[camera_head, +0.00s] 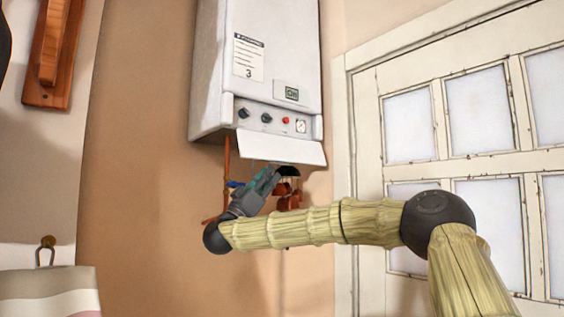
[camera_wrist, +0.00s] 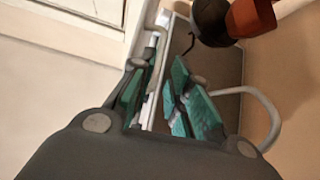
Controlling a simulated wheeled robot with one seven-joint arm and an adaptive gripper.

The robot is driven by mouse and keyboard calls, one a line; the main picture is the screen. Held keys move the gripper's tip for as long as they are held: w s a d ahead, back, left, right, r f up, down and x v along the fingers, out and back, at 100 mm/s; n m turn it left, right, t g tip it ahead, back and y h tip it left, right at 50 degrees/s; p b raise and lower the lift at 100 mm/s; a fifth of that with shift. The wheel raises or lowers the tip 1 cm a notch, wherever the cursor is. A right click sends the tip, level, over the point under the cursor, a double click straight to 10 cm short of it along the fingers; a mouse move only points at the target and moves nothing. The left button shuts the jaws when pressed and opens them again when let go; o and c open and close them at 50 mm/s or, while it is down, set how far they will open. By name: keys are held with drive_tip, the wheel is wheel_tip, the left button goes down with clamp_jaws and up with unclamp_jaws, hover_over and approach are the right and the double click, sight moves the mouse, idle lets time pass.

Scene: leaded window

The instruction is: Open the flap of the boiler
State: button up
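The white boiler (camera_head: 262,55) hangs on the wall in the head view. Its flap (camera_head: 282,148) is a white panel along the bottom front, tilted outward and down, with the control panel (camera_head: 272,118) exposed above it. My gripper (camera_head: 265,180) is just below the flap, by the boiler's underside. In the wrist view my gripper (camera_wrist: 160,95) has its teal-padded fingers apart, with a thin pale edge running between them. I cannot tell whether that edge is the flap or whether the fingers touch it.
Orange pipes and a dark-topped red-brown part (camera_head: 289,190) hang under the boiler, close to my gripper. A paned white door or window (camera_head: 440,165) stands to the right. A wooden rack (camera_head: 52,50) and a hanging cloth (camera_head: 48,290) are at the left. The wall between is clear.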

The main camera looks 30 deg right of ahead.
sight(282, 152)
drive_tip(key=shift+p+x, duration=1.05)
drive_tip(key=shift+x, duration=2.5)
drive_tip(key=shift+d+f, duration=0.1)
clamp_jaws()
